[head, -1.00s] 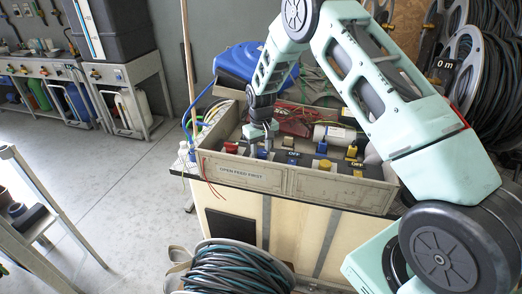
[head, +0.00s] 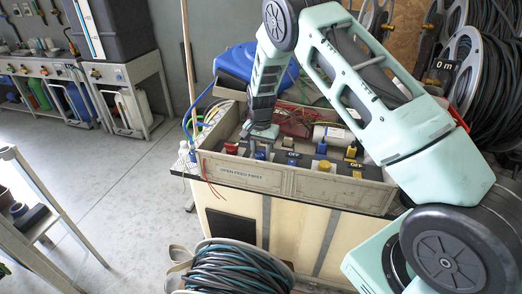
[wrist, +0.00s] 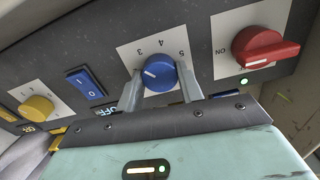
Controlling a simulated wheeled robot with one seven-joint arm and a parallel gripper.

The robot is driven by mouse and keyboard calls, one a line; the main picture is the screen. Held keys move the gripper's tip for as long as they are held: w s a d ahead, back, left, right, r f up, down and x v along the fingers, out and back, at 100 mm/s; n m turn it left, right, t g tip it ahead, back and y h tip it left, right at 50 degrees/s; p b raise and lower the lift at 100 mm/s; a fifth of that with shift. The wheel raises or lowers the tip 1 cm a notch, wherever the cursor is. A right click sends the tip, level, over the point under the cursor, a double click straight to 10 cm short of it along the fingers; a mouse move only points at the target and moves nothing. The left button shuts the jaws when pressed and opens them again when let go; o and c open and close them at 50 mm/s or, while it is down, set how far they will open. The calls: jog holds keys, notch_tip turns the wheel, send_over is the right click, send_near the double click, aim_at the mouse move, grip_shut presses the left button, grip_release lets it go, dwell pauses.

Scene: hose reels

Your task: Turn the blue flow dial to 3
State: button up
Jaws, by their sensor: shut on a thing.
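The blue flow dial (wrist: 160,73) sits on a white scale plate (wrist: 128,57) on the dark panel in the wrist view. Digits including 3, 4 and 5 show along the plate's upper side. The dial's white pointer mark lies left of its middle. My gripper (wrist: 160,88) has one finger on each side of the dial and is shut on it. In the head view my gripper (head: 260,134) reaches down into the panel box, and the dial cannot be made out clearly there.
A red knob (wrist: 265,46) with an ON label is to the right of the dial. A blue rocker switch (wrist: 84,82) and a yellow knob (wrist: 37,107) are to its left. The box's front wall (head: 330,188) stands close before the controls.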

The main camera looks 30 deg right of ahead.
aim_at(261, 153)
jog(key=shift+m, duration=0.9)
jog(key=o, duration=1)
jog(key=shift+r, duration=0.15)
notch_tip(261, 153, up, 17)
jog(key=shift+b, duration=0.4)
jog(key=shift+a+r, duration=0.1)
